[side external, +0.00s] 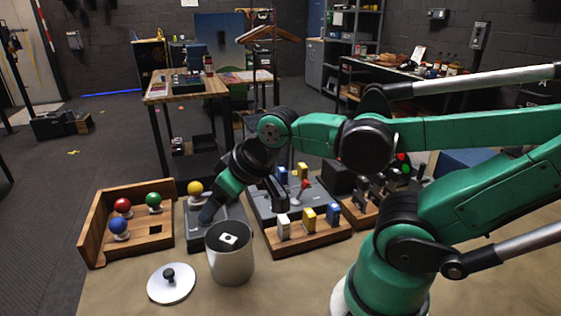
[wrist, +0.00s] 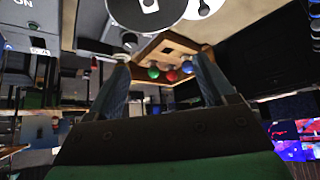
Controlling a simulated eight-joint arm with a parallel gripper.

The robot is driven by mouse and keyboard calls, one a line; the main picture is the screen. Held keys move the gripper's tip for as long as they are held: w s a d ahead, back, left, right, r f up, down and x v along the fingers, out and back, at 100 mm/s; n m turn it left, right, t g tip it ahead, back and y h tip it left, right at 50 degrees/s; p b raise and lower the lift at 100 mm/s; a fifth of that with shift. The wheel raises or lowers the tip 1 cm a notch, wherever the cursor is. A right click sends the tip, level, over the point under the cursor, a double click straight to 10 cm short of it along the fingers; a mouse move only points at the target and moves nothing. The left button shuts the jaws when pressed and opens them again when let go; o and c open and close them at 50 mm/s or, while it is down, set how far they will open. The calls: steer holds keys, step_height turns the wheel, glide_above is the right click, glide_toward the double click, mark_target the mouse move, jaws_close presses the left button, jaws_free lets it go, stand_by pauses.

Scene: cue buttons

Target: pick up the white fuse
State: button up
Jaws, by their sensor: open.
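The white fuse (side external: 284,226) stands upright at the left end of a wooden block (side external: 310,243), beside a yellow fuse (side external: 308,217) and a blue fuse (side external: 332,214). I cannot make out the white fuse in the wrist view. My gripper (side external: 207,213) points down over the grey panel, left of the white fuse and behind the canister. In the wrist view my gripper (wrist: 160,64) has its two blue-grey fingers spread, with nothing held between them.
A canister (side external: 231,268) with a dark top and white mark stands in front of my gripper. Its knobbed lid (side external: 171,283) lies to the left. A wooden tray (side external: 98,246) holds red, green and blue balls. A yellow ball (side external: 195,188) sits on the grey panel (side external: 232,213).

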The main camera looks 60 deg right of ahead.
mark_target(287, 217)
steer(key=s+d+f+n+g, duration=0.1)
steer(key=s+d+n+g, duration=0.1)
steer(key=d+n, duration=0.1)
steer(key=s+d+f+n+g, duration=0.2)
steer(key=d+n, duration=0.1)
steer(key=d, duration=0.1)
steer(key=s+d+f+n+g, duration=0.2)
steer(key=d+n+g, duration=0.1)
steer(key=shift+s+d+f, duration=0.15)
steer(key=shift+s+f, duration=0.1)
steer(key=shift+f, duration=2.7)
jaws_close()
